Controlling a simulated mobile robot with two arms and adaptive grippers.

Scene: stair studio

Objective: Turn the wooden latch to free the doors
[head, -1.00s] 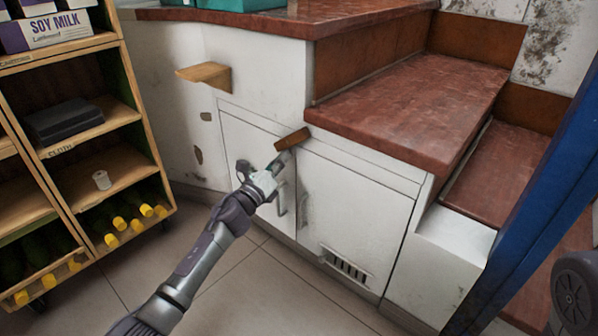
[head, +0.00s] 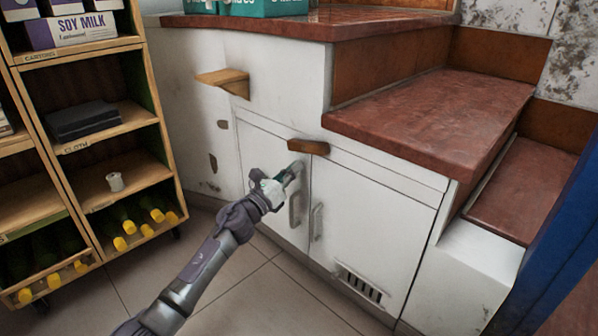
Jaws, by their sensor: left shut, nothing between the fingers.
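The wooden latch (head: 308,146) is a short brown block at the top of the seam between two white cupboard doors. It lies crosswise, roughly in line with the doors' top edges, and spans both sides of the seam. The left door (head: 262,160) and right door (head: 370,215) look shut, each with a grey handle near the seam. My left gripper (head: 297,168) is shut and empty, just below the latch in front of the left door's upper right corner. A small gap shows between fingertips and latch. My right gripper is not in view.
A wooden wedge-shaped ledge (head: 224,81) juts from the wall up left. A shelf unit (head: 108,142) with cartons and bottles stands at left. Red-brown steps (head: 430,118) rise at right beside a blue post (head: 545,260). Tiled floor in front is open.

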